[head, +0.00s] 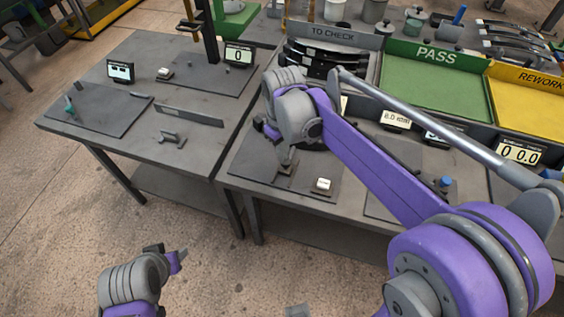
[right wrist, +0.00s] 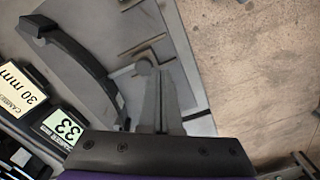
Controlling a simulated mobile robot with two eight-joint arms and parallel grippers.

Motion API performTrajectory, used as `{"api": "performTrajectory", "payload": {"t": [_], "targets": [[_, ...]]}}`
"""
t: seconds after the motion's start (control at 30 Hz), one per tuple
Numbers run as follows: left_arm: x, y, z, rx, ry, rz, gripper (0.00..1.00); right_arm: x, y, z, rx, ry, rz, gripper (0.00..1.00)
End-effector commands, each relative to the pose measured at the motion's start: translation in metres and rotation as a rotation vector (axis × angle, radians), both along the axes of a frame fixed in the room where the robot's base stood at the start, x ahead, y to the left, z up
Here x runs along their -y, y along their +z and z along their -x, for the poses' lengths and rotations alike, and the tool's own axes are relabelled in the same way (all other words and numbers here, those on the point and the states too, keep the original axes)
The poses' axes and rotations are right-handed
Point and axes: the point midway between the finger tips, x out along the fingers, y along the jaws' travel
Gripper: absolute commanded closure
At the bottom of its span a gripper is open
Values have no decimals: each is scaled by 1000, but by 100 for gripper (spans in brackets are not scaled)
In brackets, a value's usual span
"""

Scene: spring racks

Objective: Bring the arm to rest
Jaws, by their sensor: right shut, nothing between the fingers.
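My right arm reaches in from the right across the head view, over the near table. Its gripper (head: 285,165) points down above a dark mat on that table. In the right wrist view the gripper's fingers (right wrist: 148,68) are together with nothing between them. My left arm shows at the bottom left of the head view, in front of the tables and over the floor. Its gripper (head: 178,261) is small and seen from the side, so its jaws cannot be judged.
A green PASS tray (head: 435,88), a yellow REWORK tray (head: 525,103) and a TO CHECK rack (head: 325,62) stand behind the right arm. A white button box (head: 323,184) is right of the right gripper. The left table (head: 150,80) holds mats and displays. Bare floor (head: 60,230) lies in front.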

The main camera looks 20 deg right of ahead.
Motion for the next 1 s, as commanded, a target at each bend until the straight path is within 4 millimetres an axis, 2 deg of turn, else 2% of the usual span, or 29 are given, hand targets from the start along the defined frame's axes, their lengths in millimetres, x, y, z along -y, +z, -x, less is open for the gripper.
{"api": "performTrajectory", "payload": {"t": [0.27,0.37,0.47,0.63,0.8,1.0], "targets": [[0,0,0,0,0,0,50,0,0,1,2,-2,0,100],[0,0,0,0,0,0,50,3,2,10,25,-23,-2,100],[0,0,0,0,0,0,50,9,5,31,74,-71,-8,100],[0,0,0,0,0,0,50,23,0,83,206,-197,-30,100],[0,0,0,0,0,0,50,33,-16,131,337,-320,-63,100],[0,0,0,0,0,0,50,39,-38,165,441,-417,-97,100]]}}
